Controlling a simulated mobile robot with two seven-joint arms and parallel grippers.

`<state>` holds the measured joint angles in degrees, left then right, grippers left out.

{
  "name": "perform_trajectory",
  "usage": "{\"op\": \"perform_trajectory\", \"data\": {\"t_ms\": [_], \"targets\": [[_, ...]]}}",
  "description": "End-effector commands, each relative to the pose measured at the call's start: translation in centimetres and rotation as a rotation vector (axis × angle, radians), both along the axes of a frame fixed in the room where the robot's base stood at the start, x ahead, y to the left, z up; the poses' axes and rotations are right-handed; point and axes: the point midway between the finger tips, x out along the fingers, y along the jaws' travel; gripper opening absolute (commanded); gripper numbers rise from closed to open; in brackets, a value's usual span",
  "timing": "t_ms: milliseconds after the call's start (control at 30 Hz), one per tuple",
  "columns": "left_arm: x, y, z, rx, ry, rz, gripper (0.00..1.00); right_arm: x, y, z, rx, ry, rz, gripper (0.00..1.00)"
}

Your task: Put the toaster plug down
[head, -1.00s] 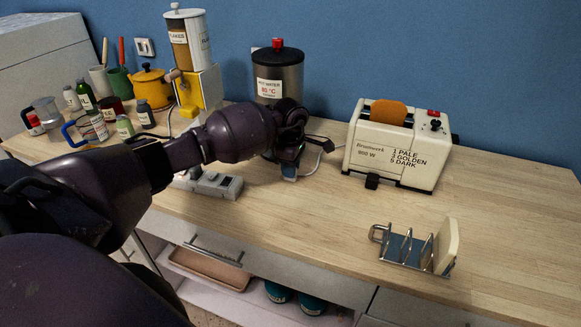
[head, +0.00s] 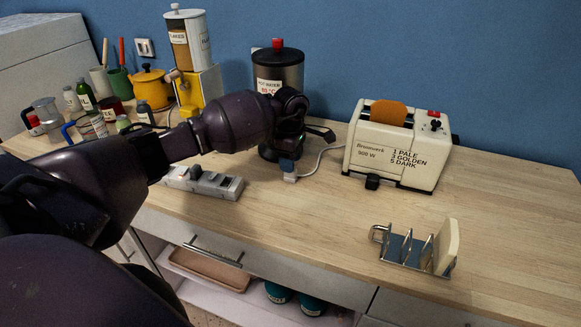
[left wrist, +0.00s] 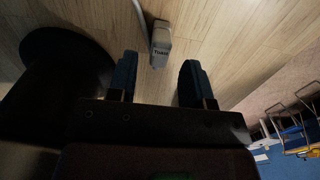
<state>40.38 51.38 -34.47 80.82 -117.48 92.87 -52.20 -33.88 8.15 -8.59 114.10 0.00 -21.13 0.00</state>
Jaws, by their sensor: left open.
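The toaster plug (head: 290,178) is a small grey-white block with a cord. It lies on the wooden counter left of the toaster (head: 400,145). In the left wrist view the plug (left wrist: 161,44), with a dark printed label, lies just beyond the fingertips, in line with the gap between them. My left gripper (head: 288,163) is open and empty, just above the plug in the head view. Its two dark blue fingers stand apart in the left wrist view (left wrist: 158,75). My right gripper is in neither view.
A grey power strip (head: 205,183) lies left of the plug. A hot water urn (head: 278,75) stands behind my gripper. A toast rack (head: 405,250) stands at the front right. The counter between strip and rack is clear.

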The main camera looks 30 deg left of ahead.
Motion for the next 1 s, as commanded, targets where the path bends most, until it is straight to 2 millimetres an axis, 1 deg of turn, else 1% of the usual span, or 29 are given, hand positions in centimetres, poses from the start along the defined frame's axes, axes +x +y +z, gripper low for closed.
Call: {"op": "perform_trajectory", "data": {"t_ms": [33, 200, 400, 600, 1000], "targets": [[0.1, 0.1, 1.1, 0.003, -0.004, 0.0, 0.46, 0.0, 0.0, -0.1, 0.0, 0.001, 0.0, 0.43], [0.1, 0.1, 4.5, 0.003, -0.003, 0.0, 0.46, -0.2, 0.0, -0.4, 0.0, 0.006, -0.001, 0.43], [0.0, 0.0, 7.5, 0.0, -0.002, 0.0, 0.46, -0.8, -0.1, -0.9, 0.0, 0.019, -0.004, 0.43], [0.0, 0.0, 8.9, 0.0, -0.001, 0.001, 0.46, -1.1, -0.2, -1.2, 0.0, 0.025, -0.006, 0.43], [0.0, 0.0, 9.1, 0.0, 0.0, 0.001, 0.46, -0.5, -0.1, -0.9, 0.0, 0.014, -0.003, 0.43]]}}
